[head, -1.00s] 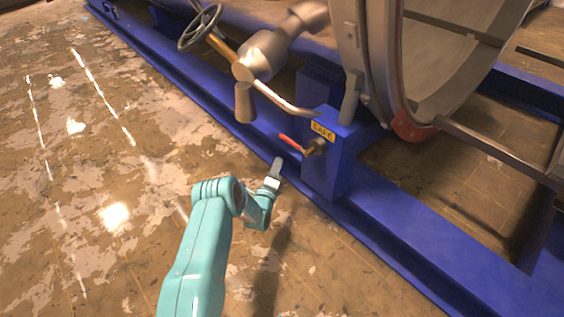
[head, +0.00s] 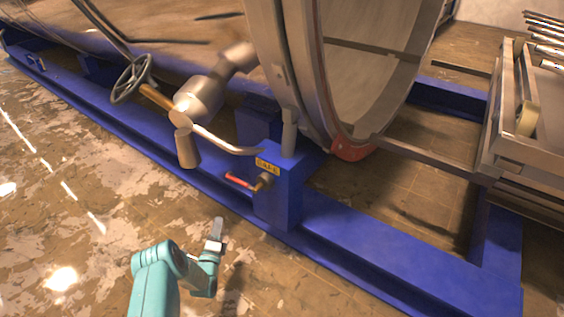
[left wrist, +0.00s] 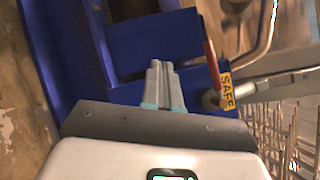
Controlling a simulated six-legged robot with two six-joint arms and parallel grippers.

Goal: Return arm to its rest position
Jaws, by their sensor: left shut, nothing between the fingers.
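My left gripper (head: 217,229) is shut and empty above the floor, in front of the blue frame. In the left wrist view its two fingers (left wrist: 163,82) lie together with nothing between them. A red-handled valve (head: 240,181) sits on the blue post, to the right of and beyond the gripper, apart from it. The red handle (left wrist: 211,62) also shows right of the fingers in the left wrist view, beside the yellow SAFE label (left wrist: 228,90). My right gripper is not in view.
The blue post (head: 278,195) and blue base rail (head: 345,255) stand ahead. The open round chamber (head: 375,75) is behind them. A handwheel (head: 131,79) is at upper left, a metal cart (head: 500,155) at right. The floor (head: 70,215) at left is clear.

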